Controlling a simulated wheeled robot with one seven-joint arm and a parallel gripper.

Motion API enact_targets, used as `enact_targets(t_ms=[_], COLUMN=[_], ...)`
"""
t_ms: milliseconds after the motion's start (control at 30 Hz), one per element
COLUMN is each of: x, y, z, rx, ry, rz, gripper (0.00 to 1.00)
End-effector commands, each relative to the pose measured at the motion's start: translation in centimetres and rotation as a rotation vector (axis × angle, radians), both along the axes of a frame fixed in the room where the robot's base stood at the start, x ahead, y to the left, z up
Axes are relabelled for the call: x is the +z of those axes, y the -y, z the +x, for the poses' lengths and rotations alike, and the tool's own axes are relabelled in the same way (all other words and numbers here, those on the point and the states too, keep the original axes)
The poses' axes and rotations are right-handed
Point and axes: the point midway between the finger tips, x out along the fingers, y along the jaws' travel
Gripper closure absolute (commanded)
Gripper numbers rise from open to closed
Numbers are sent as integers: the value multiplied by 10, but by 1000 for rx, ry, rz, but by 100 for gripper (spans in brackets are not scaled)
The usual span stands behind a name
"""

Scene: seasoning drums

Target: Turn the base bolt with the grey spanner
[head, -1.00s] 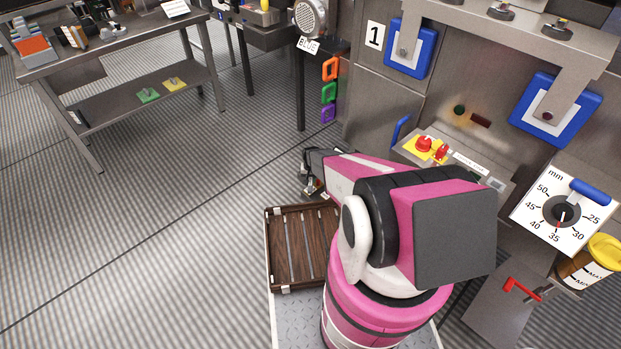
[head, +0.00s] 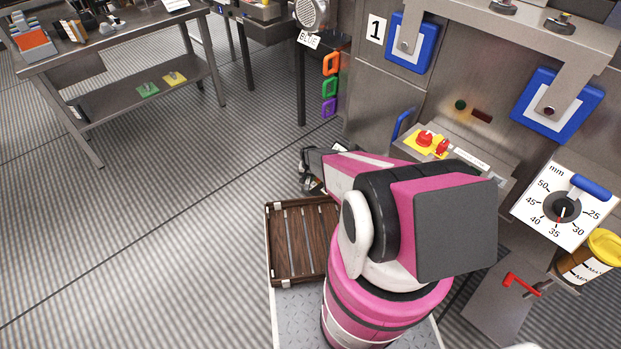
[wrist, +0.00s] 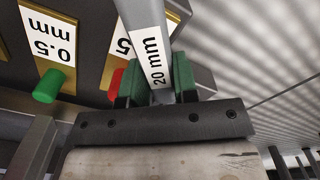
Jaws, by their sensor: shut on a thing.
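In the wrist view, my gripper (wrist: 158,82) has green finger pads closed on a long grey bar with a white "20 mm" label, which I take as the grey spanner (wrist: 148,32). The bar runs up and out of the top of the picture, so its far end is hidden. In the head view, my gripper end (head: 312,172) is small and dark behind my pink arm, and the spanner cannot be made out clearly. I cannot pick out the base bolt in either view.
In the wrist view, "0.5 mm" (wrist: 62,48) and partly hidden plates sit close left, with a green peg (wrist: 48,86) below. In the head view, a steel machine with a red-button panel (head: 428,142) stands right. A slatted wooden tray (head: 272,245) is near my arm. Left floor is clear.

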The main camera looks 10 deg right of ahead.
Motion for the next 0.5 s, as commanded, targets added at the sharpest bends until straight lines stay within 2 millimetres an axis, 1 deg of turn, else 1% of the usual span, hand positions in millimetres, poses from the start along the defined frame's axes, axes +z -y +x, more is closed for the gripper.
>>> enact_targets(t_ms=[300, 500], x=[0, 0], y=[-12, -16], z=[5, 7], rx=[-132, -180], ry=[0, 0], rz=[1, 2], gripper=[100, 100])
